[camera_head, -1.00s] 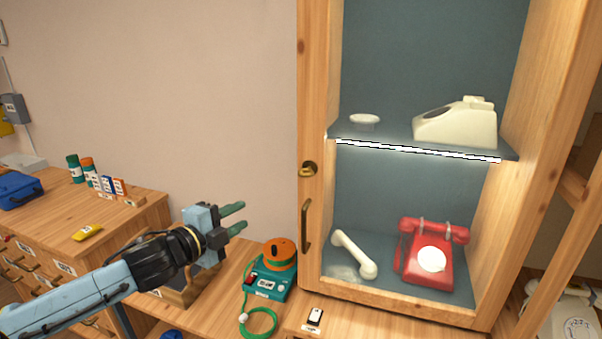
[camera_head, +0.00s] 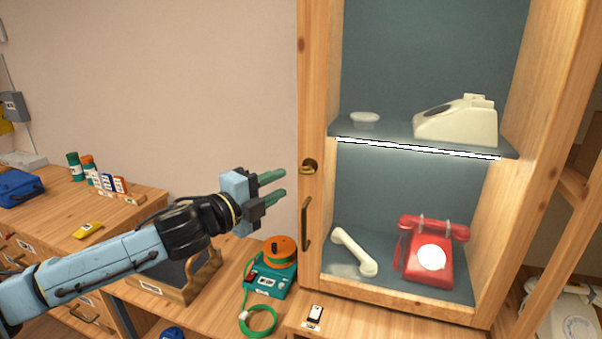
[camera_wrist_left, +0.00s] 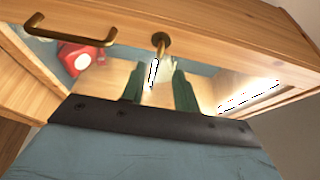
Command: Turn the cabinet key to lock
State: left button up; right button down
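The cabinet (camera_head: 313,80) has a wooden-framed door front with a brass key in its lock (camera_head: 309,167) on the left stile. The key and lock also show in the left wrist view (camera_wrist_left: 161,41), just beyond my fingertips. A brass handle (camera_head: 306,224) is below the lock. My left gripper (camera_head: 279,184) is to the left of the lock and slightly lower, its two green fingers pointing right toward it, apart from it. The fingers are spread with a gap between them and hold nothing; in the left wrist view they (camera_wrist_left: 158,85) also stand apart. My right gripper is not in view.
Inside the cabinet are a red phone (camera_head: 427,252), a white handset (camera_head: 354,252), a cream phone body (camera_head: 457,122) and a small white dish (camera_head: 365,119). A teal device with an orange top (camera_head: 279,251) and a green cord stand on the bench below my gripper.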

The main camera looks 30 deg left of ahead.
aim_at(301, 173)
pick_arm(q)
jog(key=shift+w+d+p, duration=0.2)
jog(key=shift+w+p, duration=0.05)
jog(key=shift+w, duration=1.05)
jog(key=shift+w+d+p, duration=0.25)
jog(key=shift+w+p, duration=0.05)
jog(key=shift+w, duration=1)
jog(key=shift+w+d+p, duration=0.2)
jog(key=shift+w+p, duration=0.05)
jog(key=shift+w, duration=1.05)
grip_shut()
